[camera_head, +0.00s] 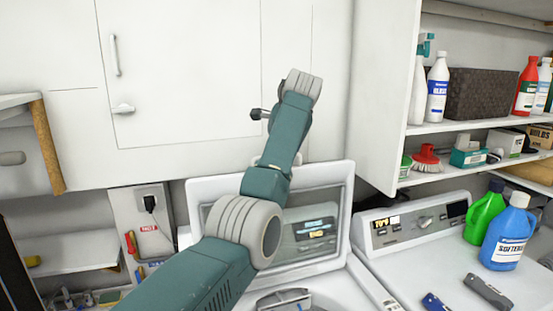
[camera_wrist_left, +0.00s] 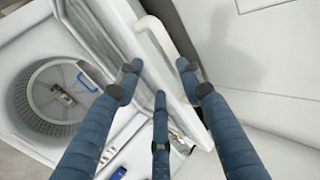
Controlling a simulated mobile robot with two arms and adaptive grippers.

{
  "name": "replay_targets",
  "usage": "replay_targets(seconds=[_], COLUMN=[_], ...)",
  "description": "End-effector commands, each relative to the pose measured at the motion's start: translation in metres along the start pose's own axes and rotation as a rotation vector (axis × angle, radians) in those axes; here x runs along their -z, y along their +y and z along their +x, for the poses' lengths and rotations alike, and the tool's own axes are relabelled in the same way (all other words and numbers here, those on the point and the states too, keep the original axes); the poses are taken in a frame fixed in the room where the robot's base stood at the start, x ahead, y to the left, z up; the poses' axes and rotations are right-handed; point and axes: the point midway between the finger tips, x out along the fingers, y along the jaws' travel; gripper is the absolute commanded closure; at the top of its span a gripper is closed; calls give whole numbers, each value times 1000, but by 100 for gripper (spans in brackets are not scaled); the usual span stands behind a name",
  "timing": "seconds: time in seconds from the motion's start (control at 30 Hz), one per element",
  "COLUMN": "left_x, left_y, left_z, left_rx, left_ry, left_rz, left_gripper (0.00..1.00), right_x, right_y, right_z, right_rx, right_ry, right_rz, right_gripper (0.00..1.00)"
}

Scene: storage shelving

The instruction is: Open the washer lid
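The washer lid (camera_head: 338,230) is a white frame with a glass window. It stands raised behind the washer opening (camera_head: 285,300) in the head view, partly hidden by my left arm. In the left wrist view the lid (camera_wrist_left: 112,35) stands tilted up beside the open tub (camera_wrist_left: 60,95). A white curved handle (camera_wrist_left: 158,35) shows near its edge. My left gripper (camera_wrist_left: 158,82) has its fingers spread, with the lid's edge and handle beyond and between them. I cannot tell whether any finger touches the lid. My right gripper is not in view.
A second white machine (camera_head: 405,245) stands to the right, with a green bottle (camera_head: 485,215) and a blue bottle (camera_head: 508,240) on it. Shelves with bottles and boxes are at upper right. A white cabinet (camera_head: 180,70) is behind my arm.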

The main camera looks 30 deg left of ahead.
Motion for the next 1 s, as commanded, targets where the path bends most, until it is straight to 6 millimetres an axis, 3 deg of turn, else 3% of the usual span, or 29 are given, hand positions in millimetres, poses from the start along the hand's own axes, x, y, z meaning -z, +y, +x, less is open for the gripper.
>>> replay_targets(seconds=[0.27,0.7,1.0], left_x=[0,1,1], left_y=[1,1,2], left_z=[-5,-92,-121], left_rx=[-2,2,1], left_ry=[-2,1,0], left_rz=[1,1,2], left_gripper=[63,63,63], right_x=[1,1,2], right_y=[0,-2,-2], right_z=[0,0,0], right_rx=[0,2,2], right_ry=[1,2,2], right_rz=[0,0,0], right_gripper=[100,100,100])
